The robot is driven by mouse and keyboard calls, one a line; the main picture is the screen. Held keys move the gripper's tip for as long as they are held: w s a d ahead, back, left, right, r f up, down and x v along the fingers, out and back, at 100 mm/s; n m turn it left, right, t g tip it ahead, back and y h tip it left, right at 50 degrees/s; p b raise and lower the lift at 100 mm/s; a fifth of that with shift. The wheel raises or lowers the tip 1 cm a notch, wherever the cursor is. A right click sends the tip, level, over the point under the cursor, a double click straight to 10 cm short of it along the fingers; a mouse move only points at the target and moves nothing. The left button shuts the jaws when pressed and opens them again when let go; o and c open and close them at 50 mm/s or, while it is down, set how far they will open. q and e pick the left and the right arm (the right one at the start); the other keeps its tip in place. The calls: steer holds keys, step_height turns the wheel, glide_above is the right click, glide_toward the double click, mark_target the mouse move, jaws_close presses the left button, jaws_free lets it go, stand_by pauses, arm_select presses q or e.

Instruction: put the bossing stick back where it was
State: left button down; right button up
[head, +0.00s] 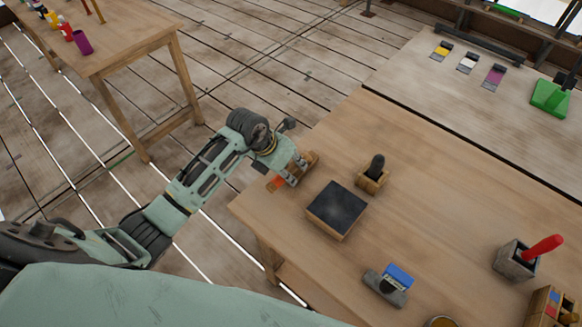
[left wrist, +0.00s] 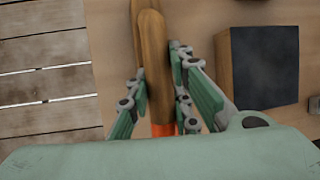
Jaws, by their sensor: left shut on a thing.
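The bossing stick, a brown wooden piece (head: 311,157) with an orange end (head: 275,183), is at the table's near-left corner area. In the left wrist view the stick (left wrist: 153,50) runs lengthwise between the fingers, its orange part (left wrist: 163,130) nearest the palm. My left gripper (head: 297,169) is shut on it, with a finger on each side; it also shows in the left wrist view (left wrist: 158,68). I cannot tell whether the stick touches the tabletop. My right gripper is not in view.
On the wooden table (head: 270,215) are a dark-topped square block (head: 337,208), a wooden holder with a dark knob (head: 374,172), a blue-and-grey tool (head: 391,283) and a grey box with a red handle (head: 513,262). Bare tabletop lies between them. Another table (head: 130,50) stands far left.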

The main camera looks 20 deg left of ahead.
arm_select(q)
steer(key=c, duration=2)
jaws_free()
steer(key=shift+f, duration=0.15)
steer(key=shift+c, duration=0.2)
steer(key=o, duration=0.5)
steer(key=shift+r, duration=0.25)
steer(key=shift+s+a+r, duration=0.1)
steer(key=shift+a+r, duration=0.1)
steer(key=shift+r, duration=0.15)
steer(key=b+v, duration=0.2)
steer(key=v, duration=0.9)
steer(key=shift+s, duration=0.15)
